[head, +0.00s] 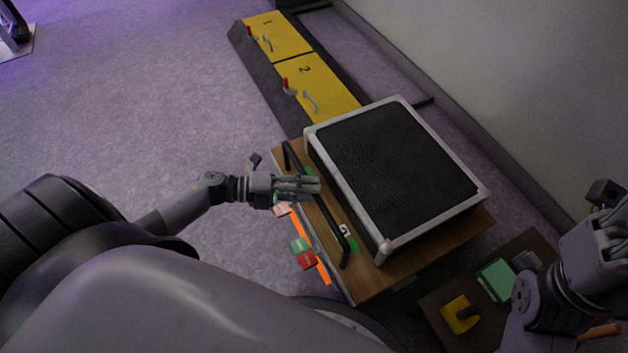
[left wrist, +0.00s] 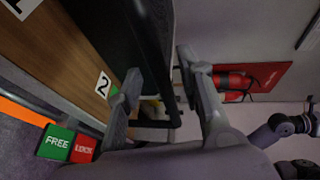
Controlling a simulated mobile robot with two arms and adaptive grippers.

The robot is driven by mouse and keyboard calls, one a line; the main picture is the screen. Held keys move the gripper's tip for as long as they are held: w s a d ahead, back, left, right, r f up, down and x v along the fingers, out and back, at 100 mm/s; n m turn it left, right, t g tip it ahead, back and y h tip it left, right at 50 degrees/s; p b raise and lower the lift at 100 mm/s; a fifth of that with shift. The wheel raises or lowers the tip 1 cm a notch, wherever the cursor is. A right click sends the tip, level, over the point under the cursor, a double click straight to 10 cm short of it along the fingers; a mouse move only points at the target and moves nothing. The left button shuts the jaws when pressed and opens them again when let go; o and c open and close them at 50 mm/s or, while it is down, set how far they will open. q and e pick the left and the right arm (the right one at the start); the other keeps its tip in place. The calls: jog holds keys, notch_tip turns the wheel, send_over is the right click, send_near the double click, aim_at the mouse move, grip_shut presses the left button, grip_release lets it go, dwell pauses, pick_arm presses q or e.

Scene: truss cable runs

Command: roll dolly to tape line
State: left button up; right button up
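The dolly is a wooden deck (head: 365,285) carrying a black-fronted, grey-framed box (head: 400,165). A black push bar (head: 328,222) runs along its left side; it also shows in the left wrist view (left wrist: 152,55). My left gripper (head: 312,186) is at the bar's middle. In the left wrist view its fingers (left wrist: 163,95) are apart, with the bar passing between them and a gap beside it. An orange strip (head: 323,272) runs along the deck's left edge, partly hidden. Green FREE (left wrist: 56,143) and red LOCK (left wrist: 83,149) pedals sit beside it. My right gripper (head: 606,225) is at the right edge, its fingers unclear.
Yellow panels marked 1 (head: 277,37) and 2 (head: 318,88) lie beyond the dolly along the wall. A brown surface (head: 435,305) with a green box (head: 496,280) and a yellow item (head: 459,314) stands at lower right.

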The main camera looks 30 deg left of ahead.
pick_arm(q)
jog(key=v, duration=1)
